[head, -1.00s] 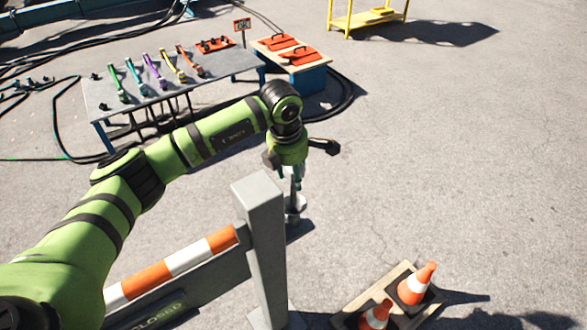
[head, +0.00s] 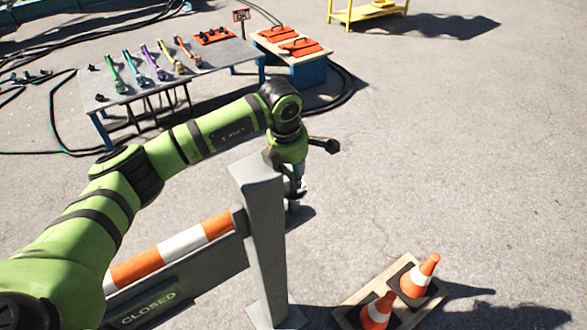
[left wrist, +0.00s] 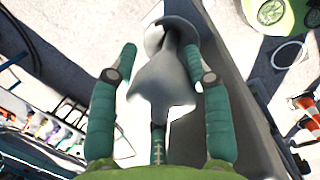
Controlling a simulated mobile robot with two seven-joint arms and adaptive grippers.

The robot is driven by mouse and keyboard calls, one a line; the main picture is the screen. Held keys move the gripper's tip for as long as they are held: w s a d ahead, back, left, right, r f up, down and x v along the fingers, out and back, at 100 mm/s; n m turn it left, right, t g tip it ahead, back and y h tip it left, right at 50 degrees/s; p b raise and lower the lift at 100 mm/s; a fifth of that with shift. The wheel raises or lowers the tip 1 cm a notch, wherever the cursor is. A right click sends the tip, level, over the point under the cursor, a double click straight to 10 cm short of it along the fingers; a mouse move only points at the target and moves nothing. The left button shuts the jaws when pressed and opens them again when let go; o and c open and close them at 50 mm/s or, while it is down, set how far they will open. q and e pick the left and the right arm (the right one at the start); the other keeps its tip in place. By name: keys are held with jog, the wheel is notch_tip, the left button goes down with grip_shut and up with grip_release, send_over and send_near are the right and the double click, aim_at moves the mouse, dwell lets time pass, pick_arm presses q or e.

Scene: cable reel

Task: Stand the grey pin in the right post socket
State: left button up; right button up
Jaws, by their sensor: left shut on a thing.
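My left gripper (head: 294,184) hangs pointing down just beyond the upper right edge of the grey barrier post (head: 265,240), which hides part of it. In the left wrist view, its two green fingers (left wrist: 165,85) stand on either side of a pale grey flared piece (left wrist: 165,90), which I take to be the grey pin. The gripper is shut on it. In the head view only a small grey part (head: 293,205) shows below the fingers. I cannot make out the socket opening or whether the pin touches it. My right gripper is not in view.
An orange and white board (head: 180,245) joins the post's left side. Two traffic cones (head: 418,276) stand on a wooden pallet (head: 395,310) at lower right. The pavement at right is clear.

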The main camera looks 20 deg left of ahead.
pick_arm(q)
jog(key=o, duration=1.4)
jog(key=r, duration=0.4)
jog(key=s+r, duration=0.1)
jog(key=r, duration=0.3)
jog(key=s+r, duration=0.1)
jog(key=r, duration=0.3)
jog(key=shift+a, duration=0.4)
jog(key=shift+w, duration=0.1)
